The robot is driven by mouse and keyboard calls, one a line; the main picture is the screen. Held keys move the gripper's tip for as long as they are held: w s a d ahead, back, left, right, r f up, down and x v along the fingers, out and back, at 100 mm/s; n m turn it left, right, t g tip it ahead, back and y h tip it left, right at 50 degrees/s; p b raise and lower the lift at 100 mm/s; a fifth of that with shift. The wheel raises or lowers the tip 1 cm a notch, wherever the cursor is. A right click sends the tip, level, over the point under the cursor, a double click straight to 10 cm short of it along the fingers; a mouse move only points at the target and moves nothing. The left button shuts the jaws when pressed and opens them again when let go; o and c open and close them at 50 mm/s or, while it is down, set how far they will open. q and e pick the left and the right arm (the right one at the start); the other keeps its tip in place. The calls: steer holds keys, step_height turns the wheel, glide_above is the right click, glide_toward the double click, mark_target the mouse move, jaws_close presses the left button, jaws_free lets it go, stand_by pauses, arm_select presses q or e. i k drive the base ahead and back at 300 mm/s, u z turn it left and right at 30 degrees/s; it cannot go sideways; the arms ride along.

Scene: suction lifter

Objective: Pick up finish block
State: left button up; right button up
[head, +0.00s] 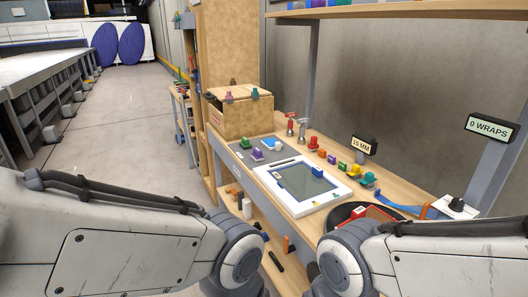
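Several small coloured blocks and knobbed pieces lie on the wooden workbench (300,217). A green piece (244,143), a purple piece (257,155) and a blue piece (268,143) sit on a grey mat. A small blue block (318,172) is at the back edge of a white-framed panel (345,190). A row of coloured pieces runs behind it, among them a yellow-green one (343,167) and a teal one (368,179). I cannot tell which is the finish block. Both my arms reach in from below, but neither gripper shows.
Signs reading "15 MM" (362,145) and "0 WRAPS" (490,128) stand at the back and right. A red item (378,215) lies near my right arm. Open floor (140,120) lies left of the bench.

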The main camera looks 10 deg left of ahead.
mark_target(256, 155)
steer(key=u, duration=1)
steer(key=k, duration=1.25)
steer(key=u, duration=1)
steer(key=i, duration=1)
steer(key=z, duration=0.35)
steer(key=i, duration=2)
steer(key=z, duration=0.85)
steer(key=i, duration=1.35)
steer(key=z, duration=1.8)
steer(key=i, duration=1)
steer(key=z, duration=0.8)
